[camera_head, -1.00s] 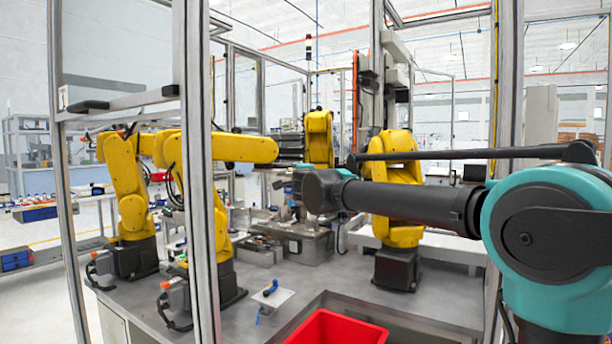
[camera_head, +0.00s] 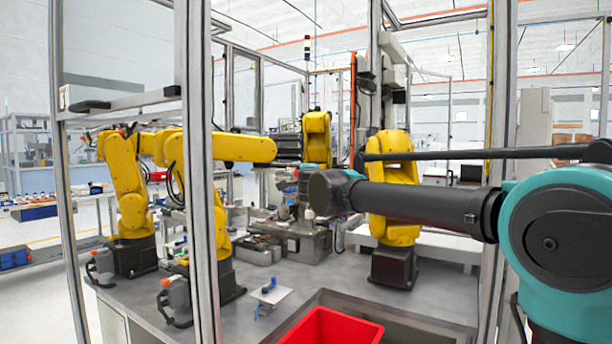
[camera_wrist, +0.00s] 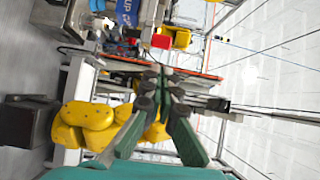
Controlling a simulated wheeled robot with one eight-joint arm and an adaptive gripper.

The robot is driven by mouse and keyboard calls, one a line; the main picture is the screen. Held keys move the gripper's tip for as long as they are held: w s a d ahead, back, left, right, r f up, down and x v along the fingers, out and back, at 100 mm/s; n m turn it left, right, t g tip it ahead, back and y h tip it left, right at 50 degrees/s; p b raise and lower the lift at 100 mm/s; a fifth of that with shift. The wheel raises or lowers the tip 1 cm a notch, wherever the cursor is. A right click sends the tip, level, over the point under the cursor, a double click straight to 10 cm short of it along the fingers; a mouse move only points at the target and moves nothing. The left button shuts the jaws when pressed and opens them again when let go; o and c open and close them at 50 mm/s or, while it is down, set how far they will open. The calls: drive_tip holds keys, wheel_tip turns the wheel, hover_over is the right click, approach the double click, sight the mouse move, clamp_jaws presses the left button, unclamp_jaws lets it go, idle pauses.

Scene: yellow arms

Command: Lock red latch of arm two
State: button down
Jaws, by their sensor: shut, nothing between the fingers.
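Several yellow arms stand in the cell. The front-left yellow arm (camera_head: 215,225) has a grey connector box (camera_head: 178,294) at its base, with a small red part (camera_head: 165,283) on top. A similar box (camera_head: 103,262) sits by the yellow arm (camera_head: 127,190) behind it. Which arm is arm two, and the latch position, I cannot tell. My gripper (camera_wrist: 160,75) shows in the wrist view with its green fingers together and empty, apart from any latch. A yellow arm (camera_wrist: 85,122) lies behind it in that tilted view.
A metal post (camera_head: 197,170) of the cell frame partly covers the front-left arm. A red bin (camera_head: 330,328) is at the front, with a white plate (camera_head: 270,297) holding a blue item beside it. Another yellow arm (camera_head: 395,200) stands behind my forearm. Grey tabletop around the plate is clear.

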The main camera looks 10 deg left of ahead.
drive_tip(key=s+a, duration=0.2)
drive_tip(key=s, duration=0.4)
drive_tip(key=shift+s, duration=0.4)
drive_tip(key=s+d+f+n+g+y, duration=0.1)
drive_tip(key=s+d+f+n+g, duration=0.15)
drive_tip(key=d+f+n, duration=0.55)
drive_tip(key=s+d+f+n+g+y, duration=0.1)
drive_tip(key=s+d+f+n+g, duration=0.3)
drive_tip(key=f, duration=0.8)
drive_tip(key=s+d+f+n+g+y, duration=0.1)
drive_tip(key=s+d+f+n, duration=0.15)
drive_tip(key=d+f, duration=0.65)
drive_tip(key=s+d+f+g+h, duration=0.2)
drive_tip(key=s+d+f+h, duration=0.1)
drive_tip(key=s+d+f, duration=0.7)
drive_tip(key=s+d+f+g+h, duration=0.3)
drive_tip(key=s+d+f+h, duration=0.1)
drive_tip(key=s+d+f, duration=0.6)
wheel_tip(320, 180, down, 4)
drive_tip(key=shift+s+r+g+h, duration=0.1)
drive_tip(key=shift+s+g+h, duration=0.1)
drive_tip(key=shift+g+h, duration=0.15)
drive_tip(key=shift+w+a+r+n, duration=0.1)
drive_tip(key=shift+w+a+n, duration=0.05)
drive_tip(key=shift+n, duration=0.1)
